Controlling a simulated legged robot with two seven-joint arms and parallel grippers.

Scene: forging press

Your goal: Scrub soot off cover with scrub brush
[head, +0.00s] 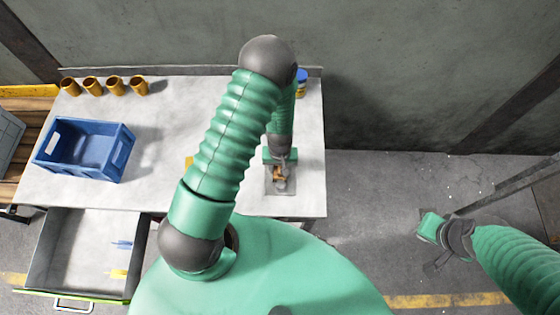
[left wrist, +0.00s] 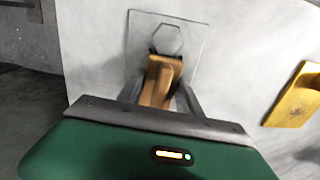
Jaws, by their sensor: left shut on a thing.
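The cover (head: 280,190) is a thin grey square plate lying on the table near its right front part. In the left wrist view the cover (left wrist: 190,55) shows a hexagon outline, and I cannot make out soot on it. My left gripper (head: 280,172) is over the cover. In the left wrist view my left gripper (left wrist: 168,95) is shut on the scrub brush (left wrist: 158,82), a tan wooden block. The brush's dark far end overlaps the cover near the hexagon; whether it touches is unclear. My right gripper (head: 436,262) hangs away from the table, over the floor; its opening is unclear.
A blue crate (head: 85,150) stands at the table's left, with several orange-brown cups (head: 115,85) behind it. A yellow object (left wrist: 296,97) lies right of the cover in the wrist view. An open drawer (head: 85,250) juts out at front left. A blue-and-yellow can (head: 301,82) stands at back right.

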